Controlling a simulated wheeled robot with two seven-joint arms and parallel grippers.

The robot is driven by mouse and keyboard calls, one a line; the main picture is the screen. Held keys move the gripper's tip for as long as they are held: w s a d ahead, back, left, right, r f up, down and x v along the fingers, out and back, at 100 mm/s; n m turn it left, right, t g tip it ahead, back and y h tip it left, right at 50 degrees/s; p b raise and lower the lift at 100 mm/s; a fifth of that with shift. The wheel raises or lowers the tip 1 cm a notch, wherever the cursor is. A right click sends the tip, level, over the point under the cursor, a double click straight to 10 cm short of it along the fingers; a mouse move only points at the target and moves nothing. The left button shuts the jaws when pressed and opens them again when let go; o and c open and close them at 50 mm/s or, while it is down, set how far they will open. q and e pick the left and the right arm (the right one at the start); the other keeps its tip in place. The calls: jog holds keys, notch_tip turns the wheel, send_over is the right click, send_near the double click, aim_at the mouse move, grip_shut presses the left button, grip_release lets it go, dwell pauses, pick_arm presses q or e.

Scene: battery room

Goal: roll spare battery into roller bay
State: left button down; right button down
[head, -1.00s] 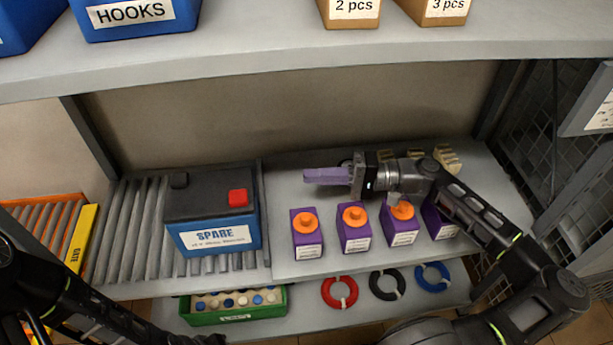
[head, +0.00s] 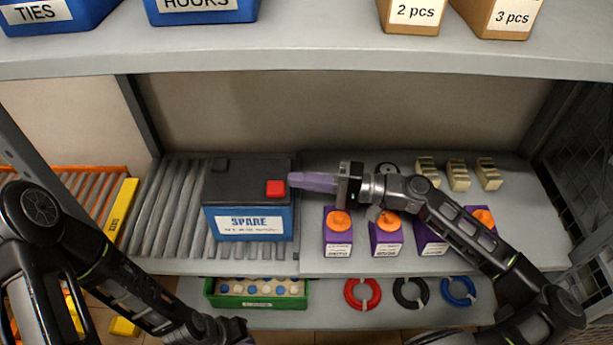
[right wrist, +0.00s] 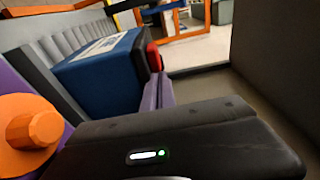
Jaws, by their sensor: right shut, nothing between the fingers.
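The spare battery (head: 248,222), blue with a dark top, a red terminal and a SPARE label, stands upright on the grey rollers (head: 165,215) of the shelf. It also shows in the right wrist view (right wrist: 105,75). My right gripper (head: 292,181) is shut and empty, its purple fingers pointing left at the battery's right side by the red terminal. In the right wrist view the fingers (right wrist: 158,92) reach the battery's side; I cannot tell whether they touch. My left gripper is out of view.
A green tray (head: 256,302) and red, black and blue rings (head: 362,293) lie on the lower shelf. An upper shelf (head: 300,62) overhangs.

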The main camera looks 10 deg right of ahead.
aim_at(285, 191)
jog(key=a, duration=0.1)
jog(key=s+a, duration=0.1)
jog(key=a, duration=0.1)
jog(key=s+a+p, duration=0.1)
jog(key=shift+a, duration=0.4)
jog(key=shift+d, duration=0.1)
jog(key=shift+w+d, duration=0.1)
jog(key=shift+w, duration=0.05)
